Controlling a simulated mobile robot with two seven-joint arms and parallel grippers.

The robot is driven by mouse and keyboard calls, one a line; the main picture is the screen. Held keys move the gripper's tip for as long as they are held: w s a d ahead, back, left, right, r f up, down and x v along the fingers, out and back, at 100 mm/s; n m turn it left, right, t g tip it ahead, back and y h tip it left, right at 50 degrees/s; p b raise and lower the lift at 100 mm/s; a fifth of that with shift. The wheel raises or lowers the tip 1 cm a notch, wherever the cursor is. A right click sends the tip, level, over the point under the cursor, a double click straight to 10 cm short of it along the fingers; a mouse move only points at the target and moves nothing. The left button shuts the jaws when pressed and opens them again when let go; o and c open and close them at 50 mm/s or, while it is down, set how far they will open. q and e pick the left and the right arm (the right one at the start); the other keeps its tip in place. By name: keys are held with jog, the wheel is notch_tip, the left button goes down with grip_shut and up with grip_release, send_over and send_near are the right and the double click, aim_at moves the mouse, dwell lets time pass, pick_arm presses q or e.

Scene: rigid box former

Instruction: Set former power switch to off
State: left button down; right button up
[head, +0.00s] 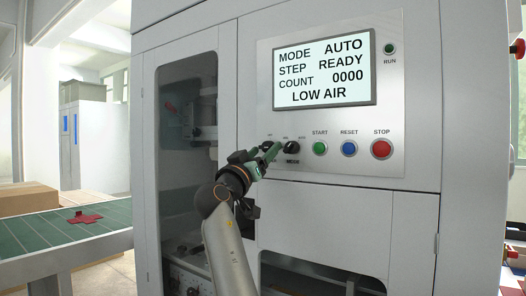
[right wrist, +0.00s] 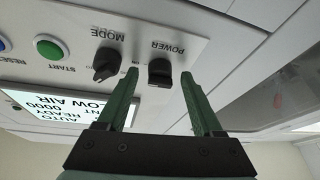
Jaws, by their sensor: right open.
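The former's control panel (head: 411,155) faces me in the head view. The black POWER switch (right wrist: 160,72) shows in the right wrist view, between and just beyond my green fingertips. My right gripper (head: 266,151) is open in front of the switch, with one finger on either side; I cannot tell whether they touch it. In the head view the gripper mostly hides the switch and its label. The black MODE knob (head: 291,147) sits just right of the fingers. The lit display (head: 325,70) reads AUTO, READY, 0000 and LOW AIR. My left gripper is out of view.
Green START (head: 320,148), blue RESET (head: 349,148) and red STOP (head: 381,149) buttons lie right of the MODE knob. A RUN lamp (head: 389,48) is above. A green conveyor (head: 40,236) with a red piece (head: 86,216) stands at the left.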

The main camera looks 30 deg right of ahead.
jog(key=shift+c, duration=0.3)
grip_shut()
dwell(0.3)
